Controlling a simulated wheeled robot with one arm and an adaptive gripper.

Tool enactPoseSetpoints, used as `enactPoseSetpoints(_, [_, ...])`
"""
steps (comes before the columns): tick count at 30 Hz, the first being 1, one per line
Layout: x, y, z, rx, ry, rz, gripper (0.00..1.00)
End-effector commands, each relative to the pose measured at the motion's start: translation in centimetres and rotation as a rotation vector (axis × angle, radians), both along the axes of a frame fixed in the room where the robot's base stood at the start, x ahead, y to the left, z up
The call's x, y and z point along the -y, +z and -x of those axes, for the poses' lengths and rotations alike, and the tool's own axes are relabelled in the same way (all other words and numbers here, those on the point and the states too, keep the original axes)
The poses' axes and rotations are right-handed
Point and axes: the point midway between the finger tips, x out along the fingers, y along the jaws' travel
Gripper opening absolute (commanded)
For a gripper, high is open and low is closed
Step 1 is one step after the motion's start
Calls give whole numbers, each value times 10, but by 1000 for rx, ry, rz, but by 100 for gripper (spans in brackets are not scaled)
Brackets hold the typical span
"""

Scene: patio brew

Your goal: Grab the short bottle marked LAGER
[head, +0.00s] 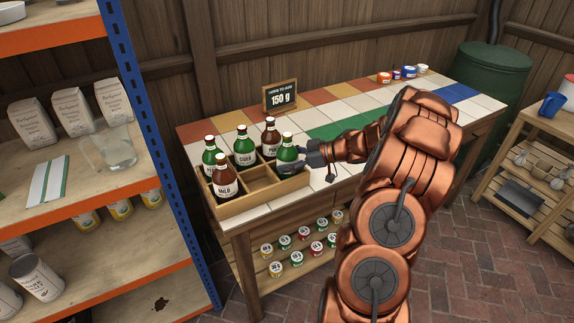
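Several short bottles stand in a wooden crate (254,203) at the left end of the tiled table. A green bottle (288,152) stands at the crate's right side, its label largely hidden by my gripper (303,164). The dark fingers are at this bottle's right side; I cannot tell whether they are closed on it. A brown bottle (225,172) reads MILD and a green one (244,144) seems to read CIDER. Another green bottle (210,150) at the left and a brown bottle (270,135) at the back have labels I cannot read fully. I cannot read LAGER on any label.
A small sign (281,97) reading 150 g stands behind the crate. Small jars (397,73) stand at the table's far end. Shelves (60,165) rise close on the left. The tiles between crate and jars look mostly clear.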

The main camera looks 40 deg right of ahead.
Motion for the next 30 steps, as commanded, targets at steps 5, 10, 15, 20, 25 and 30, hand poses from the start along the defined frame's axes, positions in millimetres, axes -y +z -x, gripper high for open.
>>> enactPoseSetpoints(5, [0, 0, 0, 0, 0, 0, 48])
enactPoseSetpoints(10, [0, 0, 0, 0, 0, 0, 31])
enactPoseSetpoints(15, [0, 0, 0, 0, 0, 0, 13])
enactPoseSetpoints(20, [0, 1, 0, 1, -1, 0, 5])
enactPoseSetpoints(25, [0, 2, 0, 1, -1, 0, 5])
enactPoseSetpoints(30, [2, 14, 0, 2, -2, 2, 5])
